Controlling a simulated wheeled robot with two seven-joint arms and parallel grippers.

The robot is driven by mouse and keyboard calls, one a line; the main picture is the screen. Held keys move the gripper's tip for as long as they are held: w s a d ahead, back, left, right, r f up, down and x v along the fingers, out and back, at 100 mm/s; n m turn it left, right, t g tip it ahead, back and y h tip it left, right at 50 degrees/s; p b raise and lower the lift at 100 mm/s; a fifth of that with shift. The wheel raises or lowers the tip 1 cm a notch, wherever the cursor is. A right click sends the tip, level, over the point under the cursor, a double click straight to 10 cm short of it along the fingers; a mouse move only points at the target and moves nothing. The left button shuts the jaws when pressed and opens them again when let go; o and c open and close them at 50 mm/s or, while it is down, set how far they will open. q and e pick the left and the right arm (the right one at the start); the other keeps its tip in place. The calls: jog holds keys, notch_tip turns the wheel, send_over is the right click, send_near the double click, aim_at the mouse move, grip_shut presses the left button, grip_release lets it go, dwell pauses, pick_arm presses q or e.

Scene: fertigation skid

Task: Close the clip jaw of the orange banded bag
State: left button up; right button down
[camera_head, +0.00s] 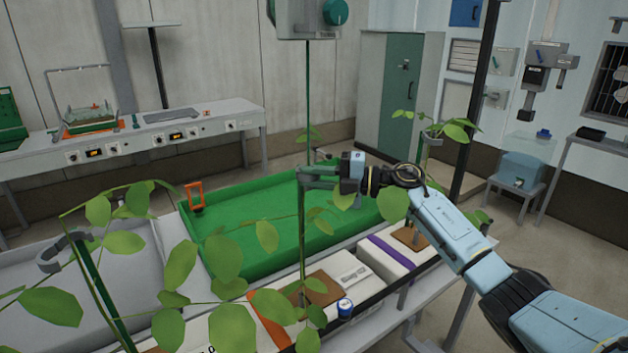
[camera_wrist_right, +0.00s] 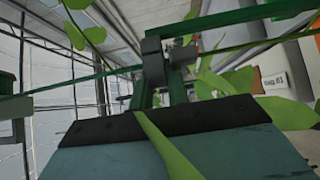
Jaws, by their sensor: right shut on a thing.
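The white bag with the orange band (camera_head: 268,312) lies at the bottom centre of the head view, partly behind leaves. A thin green upright (camera_head: 303,225) and a plant stem rise from its brown top patch (camera_head: 318,288). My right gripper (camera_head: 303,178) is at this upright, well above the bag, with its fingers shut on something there. The right wrist view shows the dark fingertips (camera_wrist_right: 167,55) close together at a green bar. I cannot make out the clip jaw between them, so its state is unclear. My left gripper is not in view.
A purple-banded bag (camera_head: 398,252) lies to the right. A green tray (camera_head: 240,250) is behind the bags. A grey C-shaped piece (camera_head: 62,252) sits by a green post at left. Leaves (camera_head: 226,258) hang around the bag. A blue-capped item (camera_head: 345,307) stands at its front.

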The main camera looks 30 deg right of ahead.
jog(key=c, duration=1.4)
grip_release()
jog(key=shift+o, duration=0.2)
jog(key=b+v, duration=0.1)
jog(key=v, duration=1.2)
jog(key=shift+s+b, duration=0.15)
jog(key=shift+b, duration=0.25)
jog(key=shift+d, duration=0.1)
